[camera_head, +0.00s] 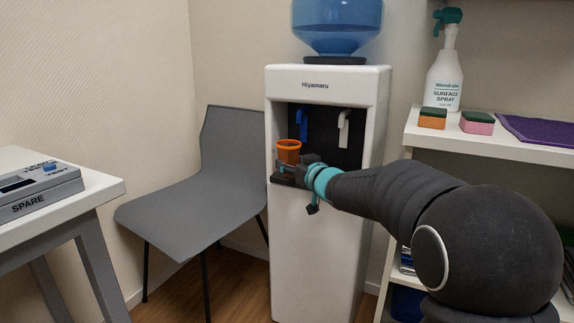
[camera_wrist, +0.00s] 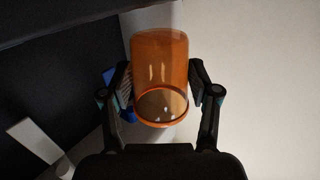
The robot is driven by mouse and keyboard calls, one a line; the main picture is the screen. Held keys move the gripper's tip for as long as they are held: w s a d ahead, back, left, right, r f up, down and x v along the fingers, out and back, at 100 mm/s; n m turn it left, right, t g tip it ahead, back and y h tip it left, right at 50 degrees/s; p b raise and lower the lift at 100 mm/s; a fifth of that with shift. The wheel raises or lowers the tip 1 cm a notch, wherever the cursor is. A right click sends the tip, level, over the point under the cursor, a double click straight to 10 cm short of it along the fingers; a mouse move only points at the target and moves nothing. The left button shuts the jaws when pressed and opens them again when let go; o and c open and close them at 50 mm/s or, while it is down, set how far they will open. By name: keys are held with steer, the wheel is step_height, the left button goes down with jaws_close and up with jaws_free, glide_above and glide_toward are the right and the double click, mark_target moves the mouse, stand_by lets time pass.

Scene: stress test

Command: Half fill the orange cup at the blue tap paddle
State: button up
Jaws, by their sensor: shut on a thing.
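The orange cup (camera_head: 289,146) is upright in the dispenser bay, below and slightly left of the blue tap paddle (camera_head: 302,127). My gripper (camera_head: 290,163) is shut on the cup from the front right. In the wrist view, my gripper (camera_wrist: 162,92) has one finger on each side of the see-through orange cup (camera_wrist: 160,62), and its rim faces the bottom of the picture. Parts of the blue paddle (camera_wrist: 129,114) show behind the left finger. I cannot tell whether the cup touches the paddle or holds water.
A white tap paddle (camera_head: 343,130) hangs right of the blue one on the white dispenser (camera_head: 318,230), under a blue water bottle (camera_head: 337,25). A grey chair (camera_head: 190,200) stands left. A shelf (camera_head: 480,143) on the right bears a spray bottle (camera_head: 444,75) and two sponges.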

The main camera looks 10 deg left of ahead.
steer(key=w, duration=0.1)
steer(key=w+d+p, duration=0.1)
steer(key=shift+w+r, duration=0.2)
steer(key=shift+w, duration=0.15)
steer(key=shift+w+d+p, duration=0.25)
steer(key=shift+w+p, duration=0.4)
steer(key=shift+p, duration=0.25)
steer(key=shift+w+d+f+p, duration=0.2)
steer(key=shift+w+p, duration=0.25)
steer(key=shift+w, duration=0.15)
steer(key=shift+w+d+r+p, duration=0.1)
steer(key=shift+w+d+p, duration=0.1)
steer(key=shift+w+p, duration=0.4)
steer(key=shift+s, duration=0.15)
steer(key=shift+s+a+b, duration=0.3)
steer(key=shift+s+b, duration=0.15)
steer(key=shift+s, duration=0.3)
steer(key=shift+s+a+b, duration=0.25)
steer(key=shift+s+b, duration=0.15)
steer(key=shift+s, duration=0.3)
steer(key=shift+s+a+b, duration=0.3)
steer(key=shift+s+b, duration=0.15)
steer(key=shift+s, duration=0.3)
